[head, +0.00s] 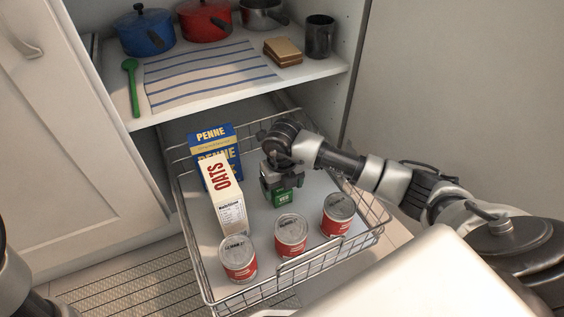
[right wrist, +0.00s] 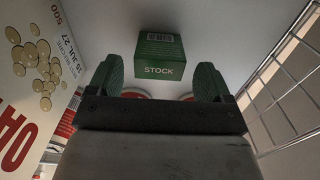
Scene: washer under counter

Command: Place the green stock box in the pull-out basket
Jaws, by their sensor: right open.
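The green stock box (head: 284,198) is inside the wire pull-out basket (head: 340,246), toward its middle, and appears to rest on the pale floor. My right gripper (head: 281,183) is over it, pointing down. In the right wrist view the two green fingers (right wrist: 158,75) stand apart, and the stock box (right wrist: 160,56) shows upright just beyond the fingertips with bare floor around it. The gripper hides part of the box in the head view. My left gripper is out of view; only parts of my left arm show at the left edge.
Red cans (head: 291,235) line the basket's front. The shelf (head: 300,80) above holds pots, a striped cloth, sandwich and mug. Basket floor right of the gripper is clear.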

